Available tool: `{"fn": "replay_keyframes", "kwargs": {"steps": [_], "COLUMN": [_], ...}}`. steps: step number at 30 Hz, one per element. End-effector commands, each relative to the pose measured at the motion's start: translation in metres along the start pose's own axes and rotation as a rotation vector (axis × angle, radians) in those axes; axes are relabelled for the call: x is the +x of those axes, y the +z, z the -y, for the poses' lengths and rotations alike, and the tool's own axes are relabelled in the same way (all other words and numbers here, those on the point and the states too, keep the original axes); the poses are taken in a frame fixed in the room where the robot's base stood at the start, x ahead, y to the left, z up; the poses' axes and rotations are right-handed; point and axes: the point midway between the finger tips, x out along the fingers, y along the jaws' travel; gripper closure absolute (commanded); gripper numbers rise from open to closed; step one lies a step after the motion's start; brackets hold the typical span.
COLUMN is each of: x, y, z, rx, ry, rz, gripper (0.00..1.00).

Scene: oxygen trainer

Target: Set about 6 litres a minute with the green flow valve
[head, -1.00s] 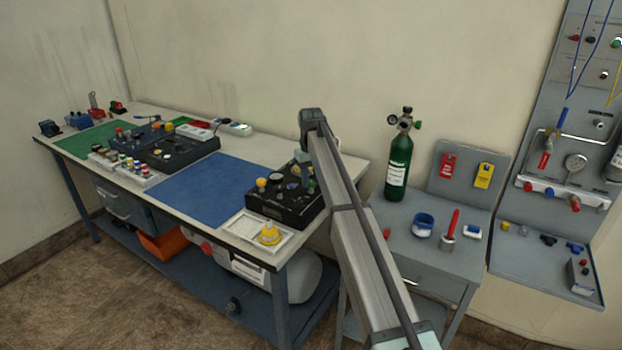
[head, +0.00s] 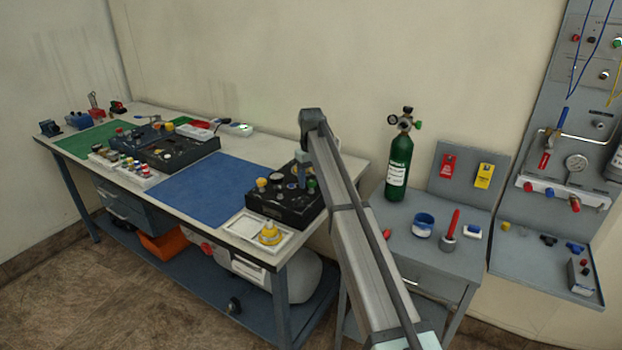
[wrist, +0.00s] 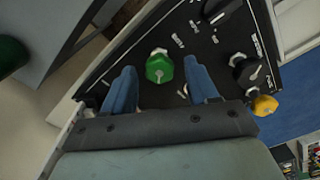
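The green flow valve (wrist: 160,68) is a faceted knob with a pale pointer mark, on the black trainer panel (wrist: 120,62). In the wrist view my gripper (wrist: 162,78) has its two blue fingers apart, one on each side of the green valve, with gaps between them and the knob. In the head view the black trainer box (head: 262,210) stands at the right end of the bench, and the green valve (head: 311,187) shows beside my arm. The gripper's fingertips are mostly hidden there. I cannot read a flow value.
A black knob (wrist: 245,70) and a yellow knob (wrist: 265,105) sit on the same panel to the right. A white tray with a yellow part (head: 269,234) lies in front of the box. A green cylinder (head: 398,170) stands on the grey side table. The blue mat (head: 205,190) is clear.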

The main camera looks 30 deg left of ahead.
Motion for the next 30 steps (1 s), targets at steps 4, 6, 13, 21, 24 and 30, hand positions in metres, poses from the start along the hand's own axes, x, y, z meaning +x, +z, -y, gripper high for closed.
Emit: {"fn": "replay_keyframes", "kwargs": {"steps": [4, 6, 13, 21, 24, 30], "x": [0.000, -0.001, -0.024, -0.077, -0.095, -0.123], "y": [0.000, 0.000, -0.001, -0.002, -0.002, -0.001], "z": [0.000, 0.000, 0.000, -0.001, -0.001, 0.000], "rx": [0.000, 0.000, 0.000, 0.000, 0.000, 0.000], "ry": [0.000, 0.000, 0.000, 0.001, 0.000, 0.000], "rz": [0.000, 0.000, -0.001, -0.002, -0.002, -0.001], "gripper": [0.42, 0.42, 0.42, 0.42, 0.42, 0.42]}}
